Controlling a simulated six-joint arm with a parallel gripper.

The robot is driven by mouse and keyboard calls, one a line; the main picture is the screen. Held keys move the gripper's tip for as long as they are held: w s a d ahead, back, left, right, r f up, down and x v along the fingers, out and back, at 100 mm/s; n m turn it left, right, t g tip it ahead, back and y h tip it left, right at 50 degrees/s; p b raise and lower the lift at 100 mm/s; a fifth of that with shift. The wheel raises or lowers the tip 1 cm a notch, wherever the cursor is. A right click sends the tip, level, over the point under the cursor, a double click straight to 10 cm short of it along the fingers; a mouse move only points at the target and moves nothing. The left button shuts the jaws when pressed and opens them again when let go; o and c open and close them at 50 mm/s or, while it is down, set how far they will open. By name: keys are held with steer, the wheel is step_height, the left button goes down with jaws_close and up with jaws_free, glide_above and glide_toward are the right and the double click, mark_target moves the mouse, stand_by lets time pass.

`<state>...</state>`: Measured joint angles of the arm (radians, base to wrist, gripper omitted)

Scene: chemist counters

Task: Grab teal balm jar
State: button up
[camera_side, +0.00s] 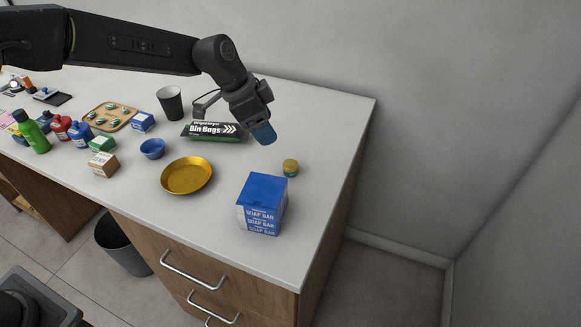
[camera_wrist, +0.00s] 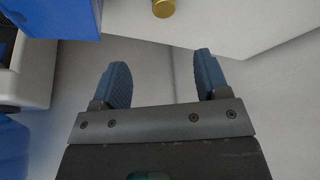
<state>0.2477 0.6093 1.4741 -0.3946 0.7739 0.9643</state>
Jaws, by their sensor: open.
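The balm jar (camera_side: 290,168) stands upright on the white counter, with a gold lid and a narrow teal-green band showing low on its body. In the wrist view its gold lid (camera_wrist: 163,8) is cut by the top edge, beyond my fingertips. My gripper (camera_side: 264,134) is above the counter, up and to the left of the jar in the side view, apart from it. In the wrist view my gripper (camera_wrist: 160,68) has its two blue fingers spread, with nothing between them.
Blue soap bar boxes (camera_side: 263,205) stand in front of the jar. A gold dish (camera_side: 187,175) and a blue bowl (camera_side: 152,148) lie left. Bin bags (camera_side: 210,131) and a dark cup (camera_side: 171,103) are behind. The counter's right edge is near the jar.

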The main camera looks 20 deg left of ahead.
glide_toward(290, 164)
steer(key=x, duration=0.5)
steer(key=shift+d+r, duration=0.1)
steer(key=shift+d, duration=0.15)
steer(key=shift+a+x, duration=0.15)
steer(key=shift+x, duration=1.15)
steer(key=shift+a+x, duration=0.15)
steer(key=shift+x, duration=1.15)
steer(key=shift+w, duration=0.1)
steer(key=shift+c, duration=0.2)
steer(key=c, duration=0.9)
